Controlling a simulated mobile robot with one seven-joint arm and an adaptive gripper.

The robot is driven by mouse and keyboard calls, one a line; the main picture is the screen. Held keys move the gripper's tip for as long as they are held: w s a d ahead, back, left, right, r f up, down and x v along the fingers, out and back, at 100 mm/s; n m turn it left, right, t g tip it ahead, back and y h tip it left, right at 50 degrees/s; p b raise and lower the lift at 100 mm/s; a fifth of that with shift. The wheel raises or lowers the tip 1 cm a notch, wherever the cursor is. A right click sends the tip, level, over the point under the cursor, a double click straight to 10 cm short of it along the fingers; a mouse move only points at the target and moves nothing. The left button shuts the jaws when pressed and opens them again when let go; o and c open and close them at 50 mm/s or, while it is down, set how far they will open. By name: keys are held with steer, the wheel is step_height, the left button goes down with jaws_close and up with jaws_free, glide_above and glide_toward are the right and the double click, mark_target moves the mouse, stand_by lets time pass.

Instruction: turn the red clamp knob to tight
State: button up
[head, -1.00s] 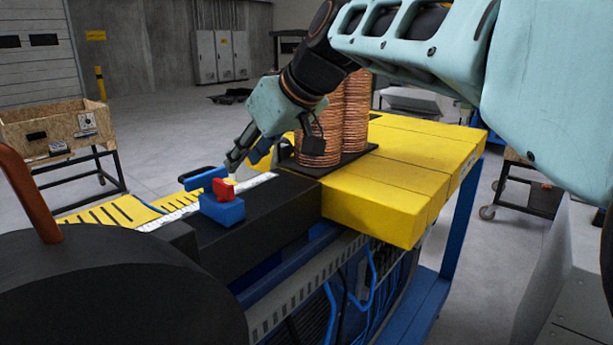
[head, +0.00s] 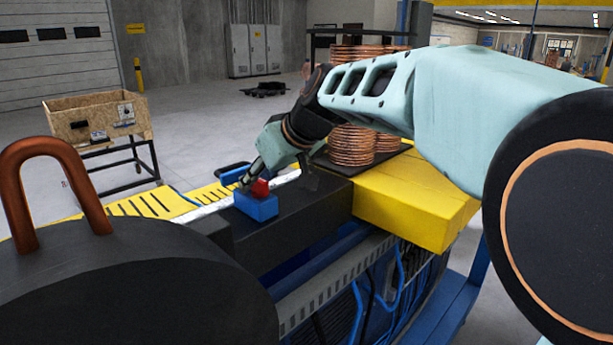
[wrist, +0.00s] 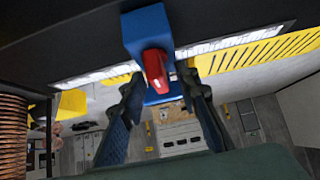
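The red clamp knob (head: 261,187) sits on a blue clamp block (head: 257,207) on the black bar of the bench. In the wrist view the knob (wrist: 156,70) stands out from the blue block (wrist: 148,28). My gripper (head: 250,175) is right at the knob, pointing down and to the left. In the wrist view my gripper (wrist: 160,77) is open, with one fingertip on each side of the knob. Small gaps seem to show between the fingers and the knob; contact cannot be told. In the head view the knob partly hides the fingertips.
Copper coils (head: 358,147) stand on a dark plate behind my wrist. Yellow blocks (head: 412,203) lie to the right, and a slotted yellow strip (head: 140,206) to the left. A dark cylinder with a copper tube bend (head: 48,150) fills the near left. A wooden crate (head: 97,120) stands on a cart beyond.

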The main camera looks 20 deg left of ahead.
jaws_close()
